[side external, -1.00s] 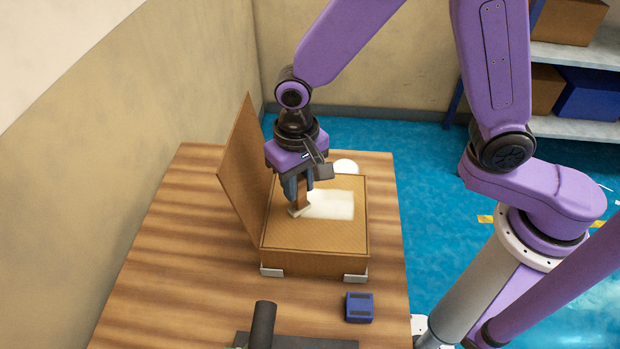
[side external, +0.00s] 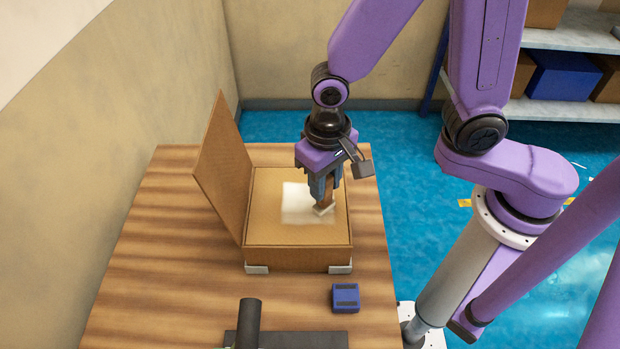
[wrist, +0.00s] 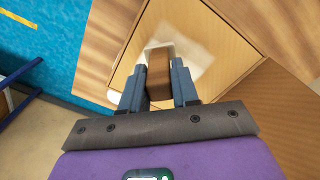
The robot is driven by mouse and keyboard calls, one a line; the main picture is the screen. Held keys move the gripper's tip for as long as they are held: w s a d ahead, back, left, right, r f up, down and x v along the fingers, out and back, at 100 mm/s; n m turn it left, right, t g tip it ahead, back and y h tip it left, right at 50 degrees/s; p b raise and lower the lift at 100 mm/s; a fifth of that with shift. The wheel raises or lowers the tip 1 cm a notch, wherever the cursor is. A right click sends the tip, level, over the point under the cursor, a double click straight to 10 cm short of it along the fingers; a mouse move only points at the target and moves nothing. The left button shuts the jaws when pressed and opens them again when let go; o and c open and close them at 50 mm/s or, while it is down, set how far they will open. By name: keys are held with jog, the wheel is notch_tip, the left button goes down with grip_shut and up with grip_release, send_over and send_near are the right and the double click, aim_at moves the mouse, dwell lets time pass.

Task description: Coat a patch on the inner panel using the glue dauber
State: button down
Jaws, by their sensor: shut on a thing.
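A box with a tan inner panel (side external: 266,222) stands on the table, its lid (side external: 222,165) raised on the left. A whitish patch of glue (side external: 300,200) lies on the middle of the panel, with fainter lower and right edges. My gripper (side external: 322,192) is shut on the glue dauber (side external: 326,195) and points down over the patch's right side. The dauber's pale head (side external: 323,210) appears to rest on the panel, though exact contact is unclear. In the wrist view the brown dauber handle (wrist: 158,75) sits between both fingers, and the patch (wrist: 190,60) shows beyond it.
A blue block (side external: 345,297) sits on the wooden table (side external: 170,230) in front of the box. A black cylinder (side external: 249,322) and a dark flat plate (side external: 300,338) are at the front edge. The table left of the box is clear. Shelves (side external: 560,105) stand behind.

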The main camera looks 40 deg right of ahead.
jog(key=shift+s+d, duration=0.85)
jog(key=shift+d, duration=0.1)
jog(key=shift+s+a, duration=0.4)
jog(key=shift+a, duration=0.3)
jog(key=shift+w+a, duration=3.7)
jog(key=shift+w, duration=0.15)
notch_tip(320, 180, up, 8)
jog(key=shift+r, duration=0.15)
jog(key=shift+s+d, duration=0.1)
jog(key=shift+d, duration=0.1)
